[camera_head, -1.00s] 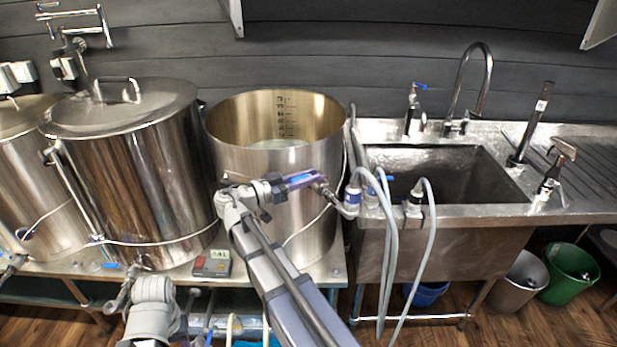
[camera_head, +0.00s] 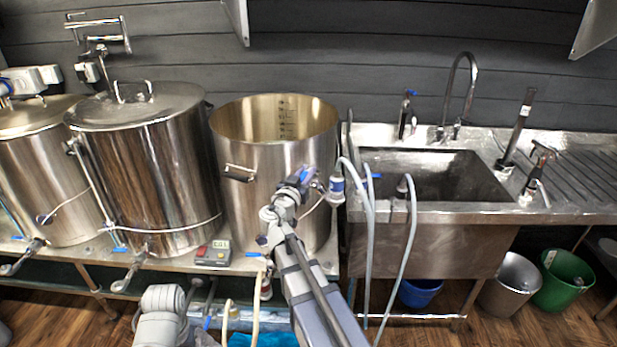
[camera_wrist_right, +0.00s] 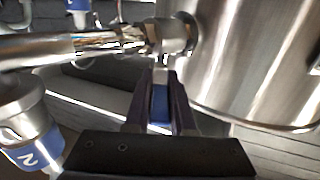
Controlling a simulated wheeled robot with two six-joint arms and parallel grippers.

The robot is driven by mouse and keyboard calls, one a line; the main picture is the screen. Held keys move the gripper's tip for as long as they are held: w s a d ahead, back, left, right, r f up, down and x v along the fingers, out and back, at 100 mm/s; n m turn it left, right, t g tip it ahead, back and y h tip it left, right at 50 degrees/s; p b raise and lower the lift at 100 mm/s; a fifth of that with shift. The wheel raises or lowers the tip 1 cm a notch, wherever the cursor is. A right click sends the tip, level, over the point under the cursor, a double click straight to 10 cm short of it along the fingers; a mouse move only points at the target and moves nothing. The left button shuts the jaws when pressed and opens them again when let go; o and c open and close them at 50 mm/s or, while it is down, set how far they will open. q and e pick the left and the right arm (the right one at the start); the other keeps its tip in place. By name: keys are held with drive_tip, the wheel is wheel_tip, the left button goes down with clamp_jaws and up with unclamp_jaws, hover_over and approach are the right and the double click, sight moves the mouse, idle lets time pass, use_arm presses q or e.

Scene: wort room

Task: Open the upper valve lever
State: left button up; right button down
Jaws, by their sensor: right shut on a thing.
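A blue valve lever (camera_head: 306,174) shows at the front of the open steel kettle (camera_head: 255,170) at the right. My right gripper (camera_head: 296,184) is shut on this lever. In the wrist view the blue lever (camera_wrist_right: 159,104) sits between the two dark fingers (camera_wrist_right: 158,112), just below the steel valve fitting (camera_wrist_right: 171,37). A steel pipe (camera_wrist_right: 70,48) runs left from the fitting, and the lever stands roughly across it. The gripper hides part of the valve in the head view. My left gripper is not in view.
A white fitting with a blue band (camera_head: 336,186) and grey hoses (camera_head: 370,240) hang close right of the gripper. The sink (camera_head: 435,180) stands beyond them. A lower blue lever (camera_head: 256,254) and a red-and-grey controller (camera_head: 213,253) are at the kettle's foot. Lidded kettles (camera_head: 150,170) stand left.

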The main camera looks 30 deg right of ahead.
drive_tip(key=shift+s+d+n+t+y, duration=0.15)
drive_tip(key=shift+n+t+y, duration=0.4)
drive_tip(key=shift+y, duration=0.1)
drive_tip(key=shift+s+d+n+t+y, duration=0.1)
drive_tip(key=shift+s+n+t+y, duration=0.05)
drive_tip(key=shift+n+t+y, duration=0.4)
drive_tip(key=shift+s+d+n+t+y, duration=0.15)
drive_tip(key=shift+n+t+y, duration=0.35)
drive_tip(key=shift+y, duration=0.5)
drive_tip(key=c, duration=0.8)
unclamp_jaws()
drive_tip(key=shift+o, duration=0.2)
